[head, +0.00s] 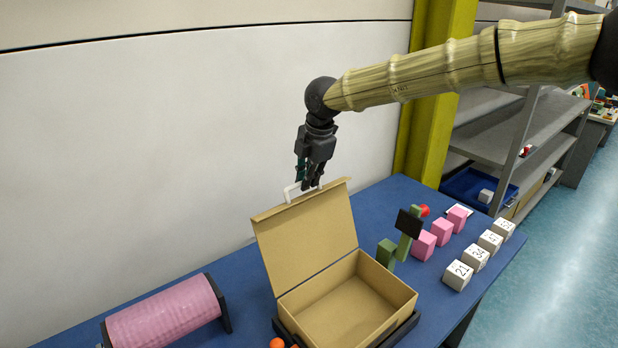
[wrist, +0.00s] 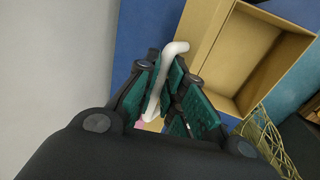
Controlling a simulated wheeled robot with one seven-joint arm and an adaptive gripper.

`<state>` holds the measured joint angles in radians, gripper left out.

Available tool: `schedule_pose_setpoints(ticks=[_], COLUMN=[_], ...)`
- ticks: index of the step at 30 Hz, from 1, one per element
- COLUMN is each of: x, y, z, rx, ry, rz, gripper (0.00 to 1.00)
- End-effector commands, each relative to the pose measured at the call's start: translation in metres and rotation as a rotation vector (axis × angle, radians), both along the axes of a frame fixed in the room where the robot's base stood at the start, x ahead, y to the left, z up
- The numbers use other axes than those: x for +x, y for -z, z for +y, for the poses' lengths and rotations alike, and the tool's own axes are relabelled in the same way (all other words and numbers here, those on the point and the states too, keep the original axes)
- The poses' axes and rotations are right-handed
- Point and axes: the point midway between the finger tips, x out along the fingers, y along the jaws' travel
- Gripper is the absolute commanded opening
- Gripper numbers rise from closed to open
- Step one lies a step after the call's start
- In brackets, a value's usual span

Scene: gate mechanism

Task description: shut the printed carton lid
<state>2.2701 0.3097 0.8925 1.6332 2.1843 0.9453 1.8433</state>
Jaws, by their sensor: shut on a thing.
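The tan carton (head: 345,305) stands open on the blue table, and its inside looks empty. Its lid (head: 306,236) stands up from the back edge, leaning slightly back. A white handle (head: 292,193) sits at the lid's top edge. My gripper (head: 309,184) is at that edge, shut on the white handle. In the wrist view the white handle (wrist: 167,70) passes between the green finger pads of my gripper (wrist: 168,95). The open carton (wrist: 250,60) lies to the right there. No print shows on the faces in view.
A pink roller (head: 165,314) on dark supports lies left of the carton. Right of it are green blocks (head: 387,253), a black panel (head: 409,223), pink blocks (head: 424,244) and several numbered white blocks (head: 458,275). An orange ball (head: 277,343) is at the front. A pale wall stands behind the table.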

Motion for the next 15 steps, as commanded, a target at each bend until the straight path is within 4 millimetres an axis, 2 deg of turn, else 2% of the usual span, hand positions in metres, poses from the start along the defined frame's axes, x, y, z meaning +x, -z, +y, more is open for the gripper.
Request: schedule_pose_setpoints(ticks=[13,14,15], x=[0.0,0.0,-0.0001], y=[-0.0013,-0.0014,-0.0013], z=[0.0005,0.0005,0.0005], rx=[0.001,0.001,0.001], ry=[0.0,0.0,0.0], rz=[-0.002,-0.002,-0.002], gripper=[0.0,0.14,0.21])
